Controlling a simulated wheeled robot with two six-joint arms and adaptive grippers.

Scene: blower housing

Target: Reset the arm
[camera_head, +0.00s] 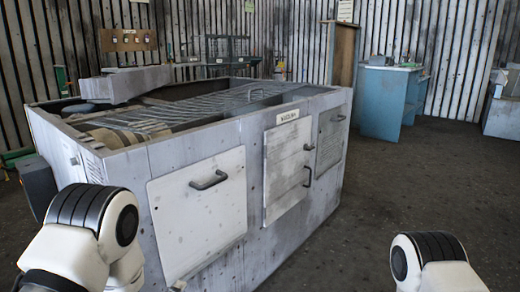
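My two arms show only as white links with black bands. My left arm (85,235) is at the lower left, in front of the grey blower housing (255,180). My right arm (440,262) is at the bottom right, over the dark floor and apart from the housing. Neither gripper can be seen; both lie outside the picture.
The housing has a left panel with a handle (195,205), a middle door (283,180) standing slightly proud, and a right panel (331,140). A grate (230,100) lies on top. A blue cabinet (388,103) stands at the back right. The floor (410,190) on the right is clear.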

